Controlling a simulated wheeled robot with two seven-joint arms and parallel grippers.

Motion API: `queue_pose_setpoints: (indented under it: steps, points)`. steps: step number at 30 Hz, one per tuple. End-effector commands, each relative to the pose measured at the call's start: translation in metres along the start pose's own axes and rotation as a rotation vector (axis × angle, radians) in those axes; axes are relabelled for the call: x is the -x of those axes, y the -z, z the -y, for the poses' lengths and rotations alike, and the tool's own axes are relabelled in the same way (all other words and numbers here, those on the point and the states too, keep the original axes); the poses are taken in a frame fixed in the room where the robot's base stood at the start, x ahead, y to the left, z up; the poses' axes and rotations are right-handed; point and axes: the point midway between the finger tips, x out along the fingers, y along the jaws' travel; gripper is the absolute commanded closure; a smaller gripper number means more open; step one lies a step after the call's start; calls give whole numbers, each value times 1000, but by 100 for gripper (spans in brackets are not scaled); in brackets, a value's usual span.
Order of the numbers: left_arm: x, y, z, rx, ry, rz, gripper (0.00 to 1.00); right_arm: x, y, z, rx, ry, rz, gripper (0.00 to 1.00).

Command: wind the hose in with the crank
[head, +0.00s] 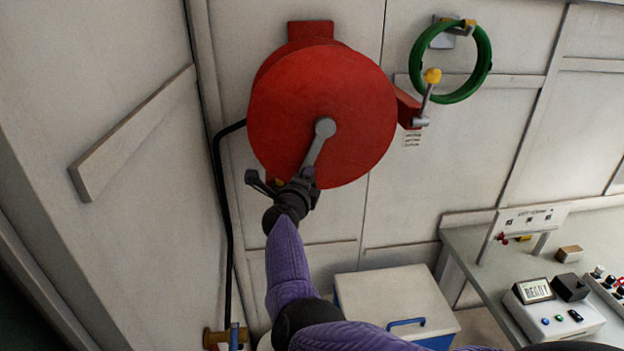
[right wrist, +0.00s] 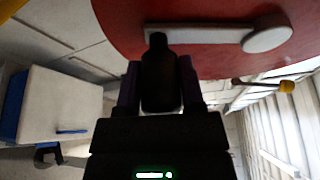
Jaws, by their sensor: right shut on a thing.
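The red hose reel (head: 345,100) is on the wall, its round face toward me. Its grey crank arm (head: 318,148) runs from the hub down and slightly left; it also shows in the right wrist view (right wrist: 200,34). My right gripper (head: 299,186) is at the crank's outer end, shut on the black crank handle (right wrist: 160,75), which stands between the fingers in the right wrist view. The black hose (head: 223,215) leaves the reel's left side and hangs down the wall to a brass fitting (head: 213,338). The handle is mostly hidden in the head view. My left gripper is not in view.
A lever with a yellow knob (head: 432,76) sticks out right of the reel. A green ring (head: 485,60) hangs on the wall. A white box with a blue handle (head: 395,298) stands below. A bench (head: 475,240) with instruments is at the right.

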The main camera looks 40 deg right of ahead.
Motion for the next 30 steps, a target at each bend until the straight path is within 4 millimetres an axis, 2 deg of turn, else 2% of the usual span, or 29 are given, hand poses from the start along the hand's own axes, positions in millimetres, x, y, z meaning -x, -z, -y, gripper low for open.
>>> queue_pose_setpoints:
  steps: [17, 18, 21, 22, 30]
  points:
    - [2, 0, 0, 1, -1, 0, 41, 2, -6, 1, -22, -9, 10, 100]
    - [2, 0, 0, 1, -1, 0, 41, 2, -6, 2, -22, -8, 10, 42]
    - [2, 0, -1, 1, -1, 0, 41, 2, -5, 2, -22, -8, 8, 21]
    - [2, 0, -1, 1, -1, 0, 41, 2, -5, 2, -22, -8, 7, 16]
    - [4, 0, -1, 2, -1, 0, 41, 2, -4, 2, -22, -8, 3, 16]
